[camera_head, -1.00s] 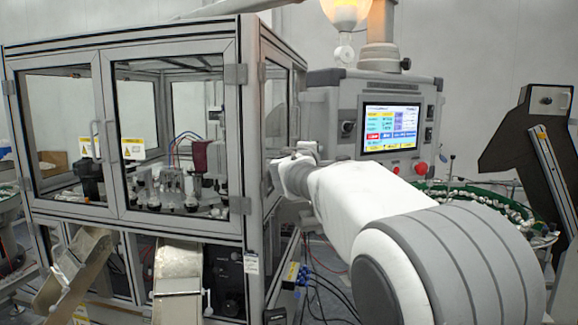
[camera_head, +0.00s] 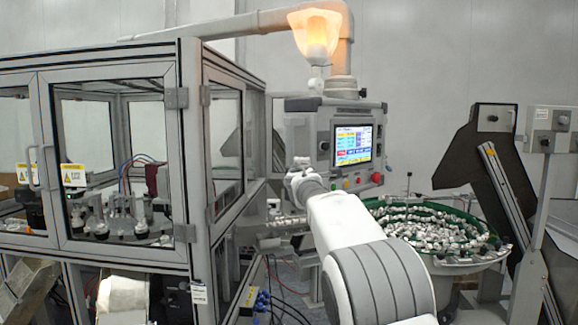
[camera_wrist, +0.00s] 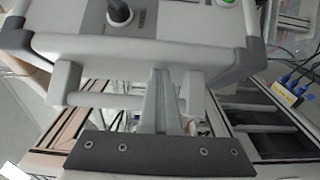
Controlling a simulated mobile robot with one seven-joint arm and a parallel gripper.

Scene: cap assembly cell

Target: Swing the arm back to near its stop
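The overhead arm is a thick grey pipe (camera_head: 245,22) that runs from above the glazed cabinet and bends down to the control panel. The panel (camera_head: 300,135) hangs from it, its lit screen (camera_head: 353,145) turned obliquely to the right. My gripper (camera_head: 298,168) is at the panel's lower left side. In the wrist view, the panel (camera_wrist: 185,25) fills the top, and a handle bar (camera_wrist: 105,100) runs between two posts. My gripper (camera_wrist: 162,100) crosses this bar and appears shut on it; the far finger is hidden. The arm's stop cannot be made out.
The glazed cabinet (camera_head: 190,150) stands left, with a gap between it and the panel. A lit lamp (camera_head: 316,38) is close to the pipe. A round feeder bowl (camera_head: 440,264) full of parts and a dark conveyor (camera_head: 475,150) stand right. Cables (camera_head: 280,300) lie on the floor.

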